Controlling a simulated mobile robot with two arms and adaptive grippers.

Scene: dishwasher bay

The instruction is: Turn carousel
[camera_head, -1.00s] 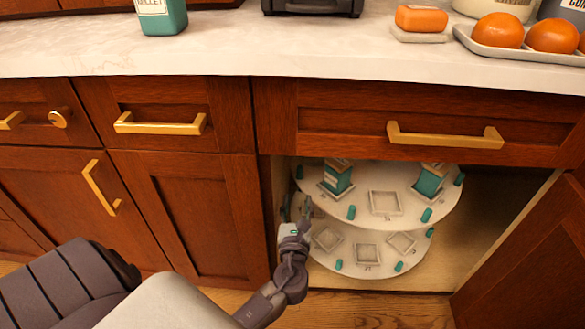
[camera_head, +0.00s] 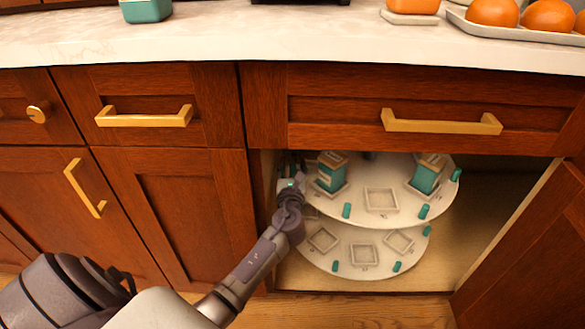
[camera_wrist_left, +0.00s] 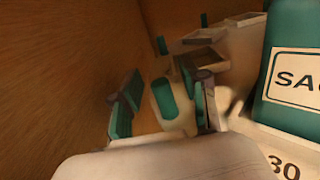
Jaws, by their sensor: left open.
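The carousel has two round white shelves in the open cabinet, an upper shelf (camera_head: 382,222) and a lower shelf (camera_head: 328,239). Teal pegs stick out along their rims, such as one peg (camera_head: 347,210) at the front. A left teal box (camera_head: 331,172) and a right teal box (camera_head: 427,174) stand in square holders on the upper shelf. My left gripper (camera_head: 290,163) is inside the cabinet at the carousel's left edge, beside the left box. In the wrist view its fingers (camera_wrist_left: 165,102) are open, with a teal peg (camera_wrist_left: 172,97) between them; contact cannot be told.
The cabinet's left wall (camera_wrist_left: 70,70) is close to my left gripper. An open door (camera_head: 530,245) stands at the right. A closed drawer (camera_head: 330,110) and the counter (camera_head: 300,45) are above. Free room lies right of the carousel.

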